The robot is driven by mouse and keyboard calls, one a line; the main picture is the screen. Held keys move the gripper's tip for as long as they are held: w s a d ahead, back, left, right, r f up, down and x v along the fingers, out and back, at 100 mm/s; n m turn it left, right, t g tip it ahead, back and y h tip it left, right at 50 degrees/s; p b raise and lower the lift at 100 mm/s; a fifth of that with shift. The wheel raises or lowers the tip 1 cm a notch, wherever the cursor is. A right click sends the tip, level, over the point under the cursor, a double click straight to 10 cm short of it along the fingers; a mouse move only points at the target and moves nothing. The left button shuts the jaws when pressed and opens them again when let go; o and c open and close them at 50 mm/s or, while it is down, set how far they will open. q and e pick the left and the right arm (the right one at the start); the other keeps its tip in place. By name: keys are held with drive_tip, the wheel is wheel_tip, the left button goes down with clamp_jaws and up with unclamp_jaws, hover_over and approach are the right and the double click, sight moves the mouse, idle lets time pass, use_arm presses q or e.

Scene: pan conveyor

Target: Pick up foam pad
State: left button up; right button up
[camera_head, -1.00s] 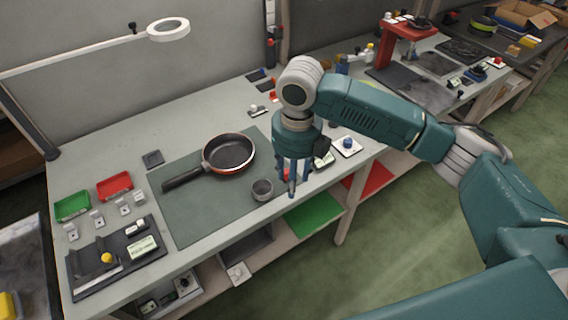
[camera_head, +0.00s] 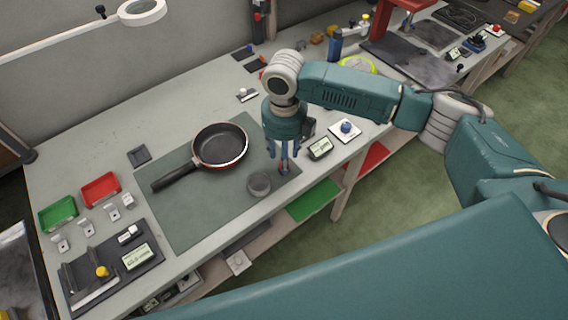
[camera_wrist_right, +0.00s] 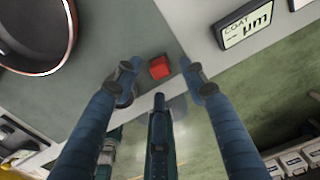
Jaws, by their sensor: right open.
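A small red block (camera_wrist_right: 159,67), which looks like the foam pad, lies near the edge of the grey-green mat (camera_head: 200,220). In the right wrist view it sits just beyond the fingertips, roughly centred between them. In the head view it is mostly hidden by the fingers. My right gripper (camera_head: 284,170) points down over the mat's right corner. Its fingers are spread and hold nothing; they also show in the wrist view (camera_wrist_right: 160,84). I cannot tell how high the tips are above the mat. My left gripper is not in view.
A black frying pan (camera_head: 220,147) and a grey cup-like cylinder (camera_head: 259,184) stand on the mat, left of the gripper. A display (camera_head: 320,148) and a blue-knobbed plate (camera_head: 345,130) lie to the right. The bench's front edge is close. The mat's front-left part is clear.

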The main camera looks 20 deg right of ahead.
wheel_tip(320, 180, down, 4)
drive_tip(key=shift+r+p, duration=0.2)
drive_tip(key=shift+p, duration=0.2)
clamp_jaws()
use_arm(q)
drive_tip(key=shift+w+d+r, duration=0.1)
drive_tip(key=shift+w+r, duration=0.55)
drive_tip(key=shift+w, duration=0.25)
use_arm(e)
drive_tip(key=shift+r, duration=0.15)
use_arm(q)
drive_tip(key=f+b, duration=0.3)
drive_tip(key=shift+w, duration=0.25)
use_arm(e)
wheel_tip(320, 180, up, 20)
